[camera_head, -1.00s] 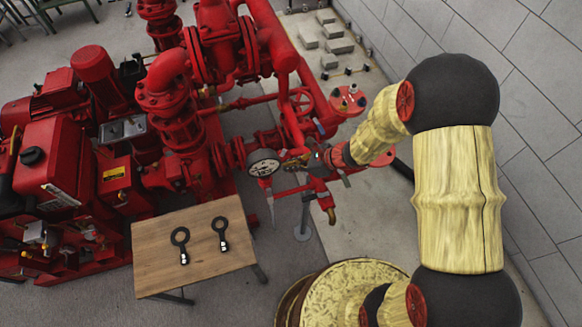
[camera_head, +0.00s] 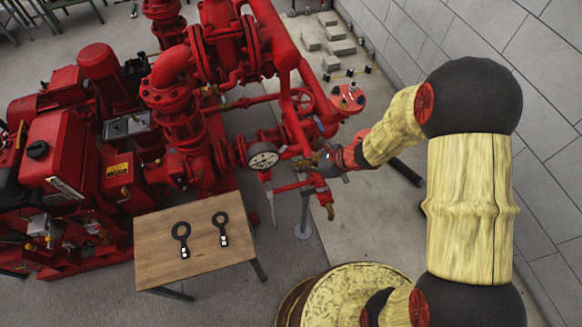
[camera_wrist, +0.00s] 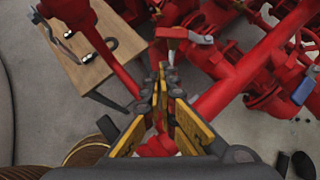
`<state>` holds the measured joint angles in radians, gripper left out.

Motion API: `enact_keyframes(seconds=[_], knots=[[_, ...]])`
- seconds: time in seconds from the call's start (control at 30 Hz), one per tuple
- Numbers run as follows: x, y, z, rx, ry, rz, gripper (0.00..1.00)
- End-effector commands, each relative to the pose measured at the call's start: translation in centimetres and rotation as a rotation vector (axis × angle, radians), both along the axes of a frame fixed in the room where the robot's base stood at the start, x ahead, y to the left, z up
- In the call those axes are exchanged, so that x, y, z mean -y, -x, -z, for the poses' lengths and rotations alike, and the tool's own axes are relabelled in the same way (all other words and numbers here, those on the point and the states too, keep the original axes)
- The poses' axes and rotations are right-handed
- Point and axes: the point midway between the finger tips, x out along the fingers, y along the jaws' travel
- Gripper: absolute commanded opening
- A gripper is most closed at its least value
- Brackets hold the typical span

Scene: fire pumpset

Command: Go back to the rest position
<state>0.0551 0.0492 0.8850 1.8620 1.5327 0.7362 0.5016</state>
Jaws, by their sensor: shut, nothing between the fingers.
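My gripper (camera_wrist: 161,85) is shut and empty, its yellow-and-grey fingers together in the middle of the wrist view. In the head view my gripper (camera_head: 328,160) is small and partly lost against the red pipework, just right of the round pressure gauge (camera_head: 263,156). In the wrist view a red pipe (camera_wrist: 240,75) and a red lever-like part (camera_wrist: 184,35) lie beyond the fingertips. I cannot tell whether the fingers touch any pipe. My arm reaches in from the right, bent at its black joints.
A wooden table (camera_head: 160,268) with two dark ring-ended tools (camera_head: 181,238) stands at lower left. The red pumpset (camera_head: 180,110) fills the left and centre. A grey wall (camera_head: 545,110) stands at right. Grey blocks (camera_head: 335,40) lie at the back. Bare floor (camera_head: 365,225) lies right of the pipes.

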Motion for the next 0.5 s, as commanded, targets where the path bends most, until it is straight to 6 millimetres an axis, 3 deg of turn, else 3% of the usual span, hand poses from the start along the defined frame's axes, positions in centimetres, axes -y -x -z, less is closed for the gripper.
enact_keyframes(seconds=[0.03, 0.2, 0.5], knots=[[0.8, 0.2, -1.3, 0.004, 0.000, 0.005, 0.00], [2.9, 1.3, -3.6, 0.004, 0.001, 0.004, 0.00], [5.0, 2.6, -5.8, 0.001, 0.001, 0.001, 0.00]])
